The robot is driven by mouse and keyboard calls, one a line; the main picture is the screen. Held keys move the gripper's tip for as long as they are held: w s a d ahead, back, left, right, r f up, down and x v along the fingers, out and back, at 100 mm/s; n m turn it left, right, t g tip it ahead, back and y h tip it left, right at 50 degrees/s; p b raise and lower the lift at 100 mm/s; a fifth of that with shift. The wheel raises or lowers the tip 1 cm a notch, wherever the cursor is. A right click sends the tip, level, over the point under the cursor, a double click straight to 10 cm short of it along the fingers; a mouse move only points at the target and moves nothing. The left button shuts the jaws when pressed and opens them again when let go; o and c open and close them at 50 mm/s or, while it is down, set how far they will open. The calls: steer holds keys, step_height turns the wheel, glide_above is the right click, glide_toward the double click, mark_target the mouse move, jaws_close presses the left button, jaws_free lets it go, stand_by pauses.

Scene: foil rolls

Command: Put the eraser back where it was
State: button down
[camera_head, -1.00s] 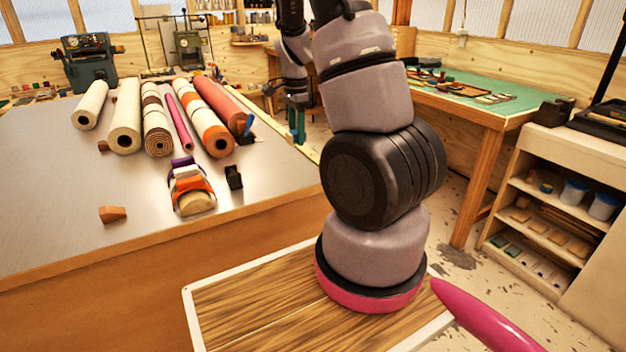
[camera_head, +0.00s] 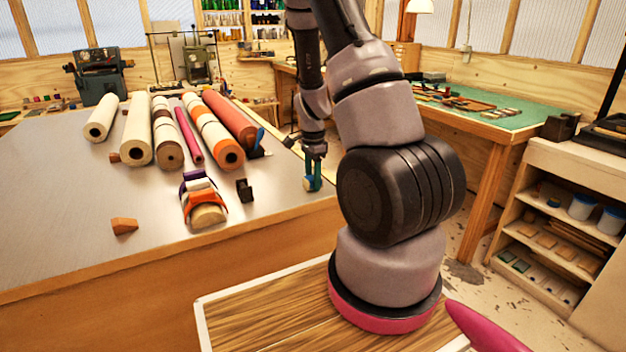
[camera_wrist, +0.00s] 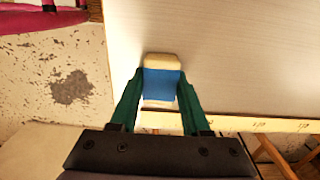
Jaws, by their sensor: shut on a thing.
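My gripper (camera_wrist: 161,97) is shut on a cream eraser with a blue sleeve (camera_wrist: 161,82), its green fingers on either side of the sleeve. In the wrist view the eraser is in front of the pale tabletop, close to an edge strip with marks on it. In the head view my gripper (camera_head: 313,178) is at the right edge of the metal-topped table (camera_head: 60,190). The eraser is small there and I cannot tell if it touches the tabletop.
Several rolls (camera_head: 137,135) lie on the table left of my gripper. A striped bundle (camera_head: 203,200), a small black block (camera_head: 244,190) and a wooden wedge (camera_head: 124,226) are nearer. A green-topped bench (camera_head: 500,115) stands at the right. Tabletop between the black block and my gripper is clear.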

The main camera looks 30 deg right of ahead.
steer(key=shift+c, duration=1.8)
jaws_free()
steer(key=shift+f, duration=0.15)
step_height(320, 180, up, 12)
steer(key=s+a+r+n+t+y, duration=0.1)
steer(key=s+a+r+n+t, duration=0.2)
steer(key=r, duration=0.5)
steer(key=s+a+r+n+y, duration=0.1)
steer(key=s+a+r+n, duration=0.3)
steer(key=r, duration=0.4)
steer(key=s+a+r+n+t, duration=0.2)
steer(key=s+a+r+n, duration=0.1)
steer(key=s, duration=0.3)
steer(key=s+a+r+n+t, duration=0.2)
steer(key=s+a+r+n, duration=0.1)
steer(key=s+r, duration=0.2)
steer(key=shift+s+a+r+n, duration=0.2)
steer(key=shift+s+r+n, duration=0.15)
steer(key=shift+s, duration=0.5)
